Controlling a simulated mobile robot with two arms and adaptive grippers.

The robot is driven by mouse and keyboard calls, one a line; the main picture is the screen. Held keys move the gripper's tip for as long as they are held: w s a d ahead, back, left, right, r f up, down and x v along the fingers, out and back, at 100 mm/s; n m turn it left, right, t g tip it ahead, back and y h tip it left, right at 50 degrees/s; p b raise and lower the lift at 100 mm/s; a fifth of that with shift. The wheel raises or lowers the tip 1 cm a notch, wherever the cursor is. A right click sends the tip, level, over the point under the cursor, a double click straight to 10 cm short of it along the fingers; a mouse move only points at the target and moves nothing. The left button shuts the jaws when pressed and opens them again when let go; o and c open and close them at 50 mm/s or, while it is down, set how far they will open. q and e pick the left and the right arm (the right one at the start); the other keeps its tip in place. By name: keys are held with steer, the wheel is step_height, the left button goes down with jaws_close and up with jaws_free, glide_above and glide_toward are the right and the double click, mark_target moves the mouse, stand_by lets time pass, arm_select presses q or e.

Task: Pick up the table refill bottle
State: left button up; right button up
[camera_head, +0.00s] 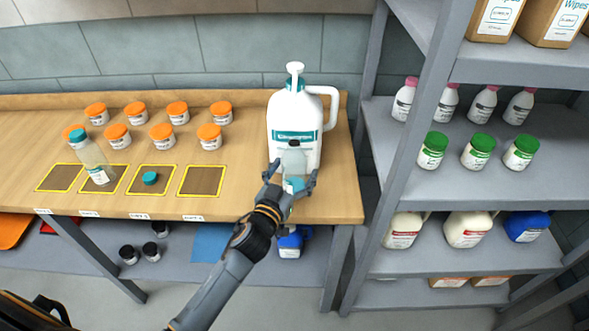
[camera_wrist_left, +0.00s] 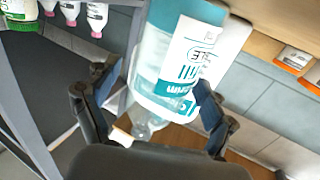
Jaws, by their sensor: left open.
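My left gripper (camera_head: 291,177) is open at this small bottle, with one finger to each side. In the left wrist view the open fingers (camera_wrist_left: 142,92) spread before the jug's label, and the clear bottle neck (camera_wrist_left: 146,128) shows low between them. I cannot tell whether the fingers touch the bottle. Another clear bottle (camera_head: 93,158) with a teal cap stands farther left. My right gripper is not in view.
Several orange-lidded jars (camera_head: 163,131) stand behind yellow-outlined squares (camera_head: 201,182) on the table. A loose teal cap (camera_head: 150,178) lies on one square. A grey shelf unit (camera_head: 460,182) with bottles and jars stands to the right. The table's front right corner is bare.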

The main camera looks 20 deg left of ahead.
arm_select(q)
steer(key=shift+w, duration=0.35)
steer(key=c, duration=1.4)
steer(key=shift+o, duration=0.2)
